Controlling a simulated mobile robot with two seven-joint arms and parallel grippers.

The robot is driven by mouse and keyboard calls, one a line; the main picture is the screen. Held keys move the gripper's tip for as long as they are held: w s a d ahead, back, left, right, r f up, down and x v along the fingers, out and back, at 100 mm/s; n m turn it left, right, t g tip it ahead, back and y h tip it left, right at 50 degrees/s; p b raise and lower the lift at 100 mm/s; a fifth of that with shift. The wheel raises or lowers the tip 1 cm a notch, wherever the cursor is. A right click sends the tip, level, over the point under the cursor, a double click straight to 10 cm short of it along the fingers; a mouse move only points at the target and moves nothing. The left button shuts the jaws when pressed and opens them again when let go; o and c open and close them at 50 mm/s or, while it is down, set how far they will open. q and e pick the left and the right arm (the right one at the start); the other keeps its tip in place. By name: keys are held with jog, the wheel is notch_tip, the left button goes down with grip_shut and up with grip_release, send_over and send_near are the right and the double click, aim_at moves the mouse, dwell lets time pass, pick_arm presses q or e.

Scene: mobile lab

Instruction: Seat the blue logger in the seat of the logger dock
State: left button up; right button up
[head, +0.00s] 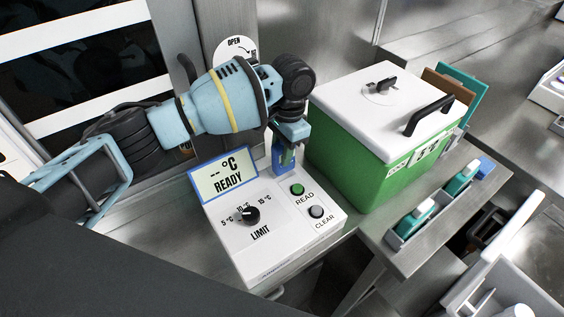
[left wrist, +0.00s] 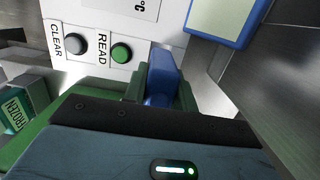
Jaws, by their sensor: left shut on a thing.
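The logger dock (head: 232,243) is a white box with a blue-framed display reading "-- °C READY", a black LIMIT knob and READ and CLEAR buttons. My left gripper (head: 287,150) points down at the dock's back right corner, beside the display. It is shut on the blue logger (head: 279,169), which is upright. In the left wrist view the logger (left wrist: 161,82) stands between the green fingers, close to the dock's face (left wrist: 95,55). The dock's seat is hidden by the gripper and logger, so I cannot tell whether the logger is in it. My right gripper is not in view.
A green cool box (head: 345,158) with a white lid and black handle stands right of the gripper, very close. A metal rack (head: 405,243) with teal-and-white packs (head: 462,178) and a small blue item (head: 486,167) lies further right. A steel wall is behind.

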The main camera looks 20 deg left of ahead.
pick_arm(q)
jog(key=shift+f, duration=2.2)
jog(key=shift+f, duration=0.1)
jog(key=o, duration=1)
jog(key=r, duration=0.8)
jog(key=w+d+r, duration=0.1)
jog(key=r, duration=0.3)
jog(key=shift+w+r, duration=0.1)
